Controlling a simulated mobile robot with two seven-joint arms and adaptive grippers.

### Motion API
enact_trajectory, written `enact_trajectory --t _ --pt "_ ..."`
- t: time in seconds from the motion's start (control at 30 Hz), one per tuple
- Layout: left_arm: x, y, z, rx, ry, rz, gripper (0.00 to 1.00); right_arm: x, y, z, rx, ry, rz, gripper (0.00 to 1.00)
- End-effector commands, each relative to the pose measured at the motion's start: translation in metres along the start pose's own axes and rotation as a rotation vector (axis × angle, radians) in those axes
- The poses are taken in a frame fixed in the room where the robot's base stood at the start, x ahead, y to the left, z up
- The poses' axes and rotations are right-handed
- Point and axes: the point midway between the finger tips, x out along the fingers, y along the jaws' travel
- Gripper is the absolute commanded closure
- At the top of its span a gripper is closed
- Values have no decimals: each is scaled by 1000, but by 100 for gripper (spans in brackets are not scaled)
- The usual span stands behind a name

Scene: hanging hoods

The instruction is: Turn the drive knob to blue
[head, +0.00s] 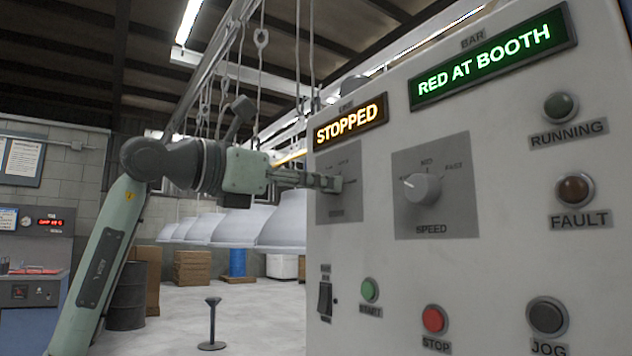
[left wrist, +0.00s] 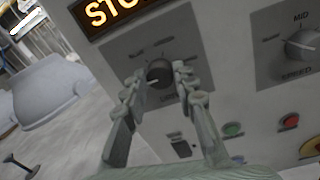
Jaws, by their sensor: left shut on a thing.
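The drive knob (left wrist: 158,72) is a dark round knob on a grey label plate (left wrist: 150,50) at the left of the panel, under the amber STOPPED display (head: 350,122). The plate's small lettering is blurred, and I cannot tell for sure which label the knob points to. My left gripper (head: 330,183) reaches the plate from the left; in the left wrist view its fingers (left wrist: 158,84) stand on both sides of the knob, shut on it. In the head view the fingers hide the knob. My right gripper is not in view.
The panel also carries the SPEED knob (head: 422,188), a green START button (head: 369,290), a red STOP button (head: 434,319), a JOG button (head: 547,317) and a rocker switch (head: 325,298). A green display reads RED AT BOOTH (head: 490,62). Pale hoods (head: 285,225) hang behind my arm.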

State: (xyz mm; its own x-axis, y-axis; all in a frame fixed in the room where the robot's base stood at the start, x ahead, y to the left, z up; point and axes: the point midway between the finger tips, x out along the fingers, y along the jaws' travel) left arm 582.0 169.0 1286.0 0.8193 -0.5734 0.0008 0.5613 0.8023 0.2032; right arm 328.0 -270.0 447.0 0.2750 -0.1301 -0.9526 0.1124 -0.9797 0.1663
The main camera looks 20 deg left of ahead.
Motion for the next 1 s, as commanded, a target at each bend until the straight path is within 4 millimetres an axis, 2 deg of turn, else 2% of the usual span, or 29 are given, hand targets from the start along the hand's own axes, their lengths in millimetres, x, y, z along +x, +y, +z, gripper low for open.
enact_trajectory --t 0.37,1.0 --pt "0 0 -1 177 -6 4 100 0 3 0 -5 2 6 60" --pt "0 -1 -2 757 -36 7 100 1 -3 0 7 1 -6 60"
